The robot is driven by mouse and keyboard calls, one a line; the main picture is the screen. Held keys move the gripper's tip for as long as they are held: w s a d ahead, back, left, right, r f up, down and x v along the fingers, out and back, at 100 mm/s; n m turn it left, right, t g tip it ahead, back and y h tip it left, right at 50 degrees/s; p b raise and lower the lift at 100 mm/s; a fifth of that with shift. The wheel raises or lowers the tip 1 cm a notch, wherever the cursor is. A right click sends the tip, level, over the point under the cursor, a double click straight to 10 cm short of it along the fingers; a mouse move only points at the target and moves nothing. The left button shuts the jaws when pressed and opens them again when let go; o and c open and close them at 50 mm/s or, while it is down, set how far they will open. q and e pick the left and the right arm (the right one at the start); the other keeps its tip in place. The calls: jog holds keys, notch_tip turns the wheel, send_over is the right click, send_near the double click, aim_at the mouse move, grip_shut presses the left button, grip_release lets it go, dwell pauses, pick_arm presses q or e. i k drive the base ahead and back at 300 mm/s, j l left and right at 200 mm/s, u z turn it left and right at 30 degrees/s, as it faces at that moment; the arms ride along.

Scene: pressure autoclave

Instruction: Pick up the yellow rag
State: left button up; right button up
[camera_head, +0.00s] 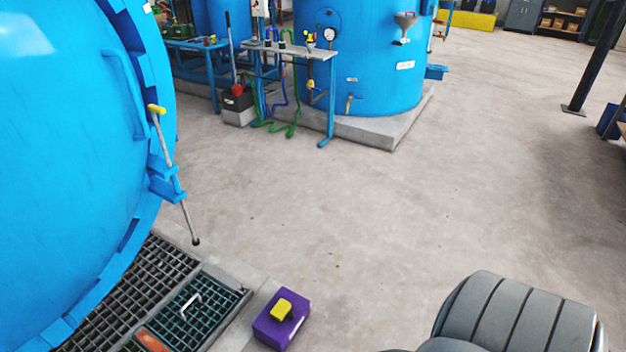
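A small yellow item (282,309), which looks like the yellow rag, lies on top of a purple box (267,326) at the bottom centre. A dark spot shows beside it on the box top. The box stands on the concrete floor, next to the corner of the floor grating. Neither of my grippers is in view.
A large blue autoclave door (65,150) with a yellow-tipped lever (170,165) fills the left. Floor grating (125,300) lies below it. A grey segmented shape (520,318) is at the bottom right. A blue tank (365,60) stands behind. The middle floor is clear.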

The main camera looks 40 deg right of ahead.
aim_at(282, 308)
jog(key=z, duration=1.1)
jog(key=u, duration=1.5)
jog(key=z, duration=1.5)
jog(key=i+l+u, duration=0.15)
jog(key=i+l, duration=0.2)
jog(key=l, duration=0.1)
